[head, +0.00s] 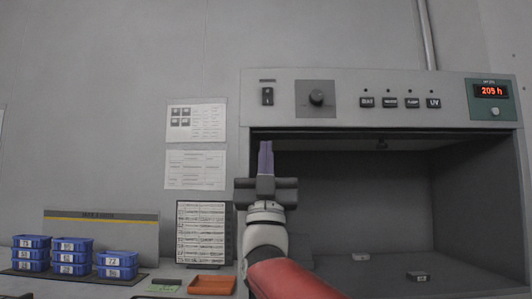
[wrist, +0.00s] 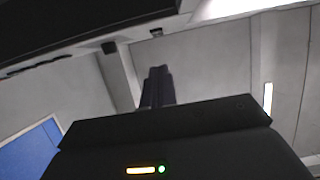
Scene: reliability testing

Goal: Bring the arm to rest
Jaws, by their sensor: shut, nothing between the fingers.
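My gripper (head: 265,147) points upward in the head view, in front of the left edge of the grey test chamber's opening. Its two purple-grey fingers are together with nothing between them. My arm, with a white wrist and a red link, rises from the bottom of the picture. In the wrist view the closed fingers (wrist: 158,72) stand above the dark gripper body, with walls and ceiling behind them.
The open test chamber (head: 465,99) fills the right side, with two small blocks (head: 418,276) on its floor. Stacked blue bins (head: 117,258) stand at the left. An orange tray (head: 211,285) and a green card (head: 165,286) lie on the bench near a label board (head: 203,232).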

